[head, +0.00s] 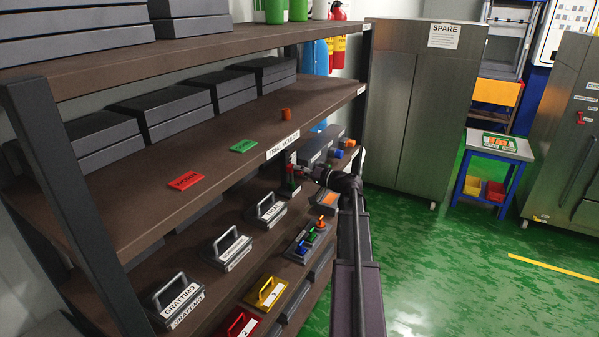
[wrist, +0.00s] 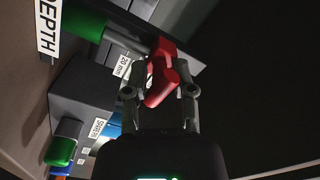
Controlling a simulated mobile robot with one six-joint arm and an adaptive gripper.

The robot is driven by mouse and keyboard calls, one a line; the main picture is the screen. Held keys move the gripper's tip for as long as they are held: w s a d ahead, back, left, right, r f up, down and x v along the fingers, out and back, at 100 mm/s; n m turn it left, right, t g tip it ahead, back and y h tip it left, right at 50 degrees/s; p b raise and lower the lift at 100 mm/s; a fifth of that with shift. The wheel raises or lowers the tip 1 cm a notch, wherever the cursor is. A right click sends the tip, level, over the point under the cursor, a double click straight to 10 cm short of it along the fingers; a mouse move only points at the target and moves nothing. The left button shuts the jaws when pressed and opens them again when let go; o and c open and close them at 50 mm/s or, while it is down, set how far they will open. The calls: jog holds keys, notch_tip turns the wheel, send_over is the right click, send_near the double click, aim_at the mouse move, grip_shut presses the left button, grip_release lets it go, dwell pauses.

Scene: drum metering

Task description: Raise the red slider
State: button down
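The red slider (wrist: 163,76) shows in the wrist view as a bright red handle beside a small "20 mm" label. My gripper (wrist: 162,82) has one finger on each side of this handle, drawn in close against it. The fingers look closed on it, though the contact itself is partly hidden. In the head view my gripper (head: 301,172) reaches in at the right end of the middle shelf level. A small dark post with red and green parts (head: 290,178) stands at its tips there.
The shelf (head: 230,155) above the arm carries red and green plates. Handled weights (head: 228,246) stand below. Green floor on the right is open before the SPARE cabinet (head: 420,110).

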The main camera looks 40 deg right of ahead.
jog(key=shift+r+p, duration=1.75)
jog(key=shift+p, duration=0.05)
jog(key=shift+w, duration=0.1)
jog(key=shift+d, duration=0.1)
jog(key=c, duration=0.9)
grip_release()
jog(key=shift+o, duration=1.3)
jog(key=shift+r, duration=0.1)
jog(key=v, duration=1.2)
